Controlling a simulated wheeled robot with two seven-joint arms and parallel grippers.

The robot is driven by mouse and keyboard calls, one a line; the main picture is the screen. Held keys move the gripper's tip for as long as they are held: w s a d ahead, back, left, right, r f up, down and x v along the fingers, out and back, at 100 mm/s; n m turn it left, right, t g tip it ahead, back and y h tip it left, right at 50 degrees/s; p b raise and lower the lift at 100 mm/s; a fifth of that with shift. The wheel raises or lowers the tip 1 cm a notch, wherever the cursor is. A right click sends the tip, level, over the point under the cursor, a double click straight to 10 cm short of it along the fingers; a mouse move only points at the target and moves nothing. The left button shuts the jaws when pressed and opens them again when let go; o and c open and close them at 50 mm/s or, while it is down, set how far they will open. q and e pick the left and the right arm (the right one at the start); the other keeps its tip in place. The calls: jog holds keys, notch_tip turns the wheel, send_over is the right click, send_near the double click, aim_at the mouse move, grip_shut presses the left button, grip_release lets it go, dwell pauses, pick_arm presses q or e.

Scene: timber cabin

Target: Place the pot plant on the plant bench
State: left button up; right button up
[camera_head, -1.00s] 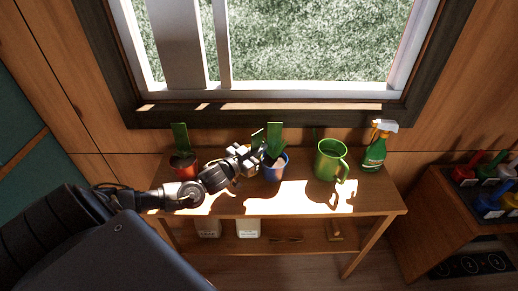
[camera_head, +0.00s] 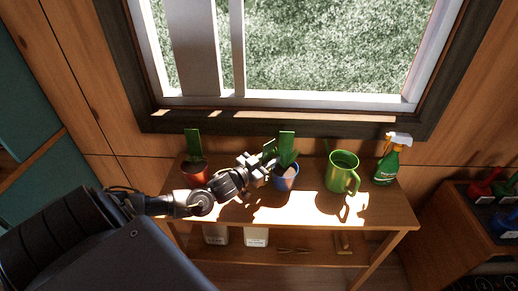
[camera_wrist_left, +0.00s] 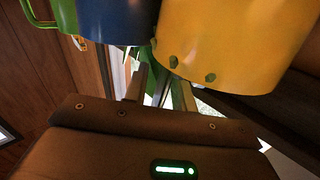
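A blue pot plant (camera_head: 286,181) and a red pot plant (camera_head: 194,176) stand upright on the wooden plant bench (camera_head: 304,215). My left gripper (camera_head: 270,164) is just left of the blue pot, low over the bench top. The left wrist view shows a yellow pot (camera_wrist_left: 232,45) close above my left gripper (camera_wrist_left: 160,88), partly covering one finger, and the blue pot (camera_wrist_left: 115,20) beside it. The fingers are apart, with a green leaf seen between them; whether they grip anything is unclear. In the head view the yellow pot is not distinguishable. My right gripper is out of view.
A green jug (camera_head: 341,172) and a green spray bottle (camera_head: 390,160) stand right of the blue pot. Containers sit on the bench's lower shelf. A window is behind. The front right of the bench top is clear. A cabinet (camera_head: 462,225) with coloured items stands at right.

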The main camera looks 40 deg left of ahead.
pick_arm(q)
jog(key=s+a, duration=0.1)
jog(key=s, duration=1)
jog(key=shift+s+a+b, duration=0.2)
jog(key=shift+a+b, duration=0.1)
jog(key=shift+b, duration=0.15)
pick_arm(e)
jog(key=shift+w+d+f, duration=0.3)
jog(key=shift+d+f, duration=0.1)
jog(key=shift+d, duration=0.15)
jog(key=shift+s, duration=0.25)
